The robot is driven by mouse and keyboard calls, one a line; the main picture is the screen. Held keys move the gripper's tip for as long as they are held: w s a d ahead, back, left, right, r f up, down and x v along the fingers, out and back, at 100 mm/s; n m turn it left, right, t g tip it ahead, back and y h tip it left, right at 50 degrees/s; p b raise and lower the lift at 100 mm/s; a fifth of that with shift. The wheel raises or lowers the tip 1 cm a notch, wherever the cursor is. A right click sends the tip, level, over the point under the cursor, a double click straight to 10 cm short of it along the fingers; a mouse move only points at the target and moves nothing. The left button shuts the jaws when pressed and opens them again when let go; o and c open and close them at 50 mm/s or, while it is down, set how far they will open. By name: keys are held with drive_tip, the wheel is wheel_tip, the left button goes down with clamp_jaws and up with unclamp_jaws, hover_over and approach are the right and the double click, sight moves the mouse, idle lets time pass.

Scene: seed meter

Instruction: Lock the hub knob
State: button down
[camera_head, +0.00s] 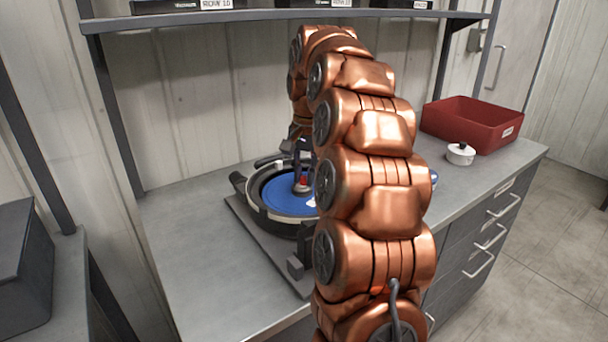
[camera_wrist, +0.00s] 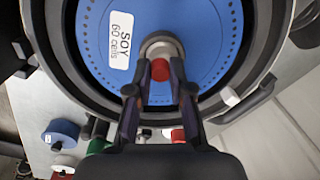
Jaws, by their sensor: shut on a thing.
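The seed meter (camera_head: 252,212) lies on its mount on the bench, with a blue seed disc (camera_head: 284,192) inside its dark round housing. In the wrist view the disc (camera_wrist: 200,40) carries a white label reading SOY 60 cells. The red hub knob (camera_wrist: 160,70) sits at the disc's centre on a pale metal hub (camera_wrist: 160,46). My gripper (camera_wrist: 160,72) is at the hub, its two fingers on either side of the red knob and closed on it. In the head view my copper arm hides the right part of the meter.
A red bin (camera_head: 470,122) stands at the bench's right end, with a white lidded pot (camera_head: 460,153) in front of it. Another blue disc-like part (camera_wrist: 62,133) and small red and green items lie below the meter in the wrist view. A shelf (camera_head: 280,15) runs above. The bench's left front is clear.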

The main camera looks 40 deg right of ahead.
drive_tip(key=c, duration=1)
unclamp_jaws()
drive_tip(key=shift+c, duration=0.2)
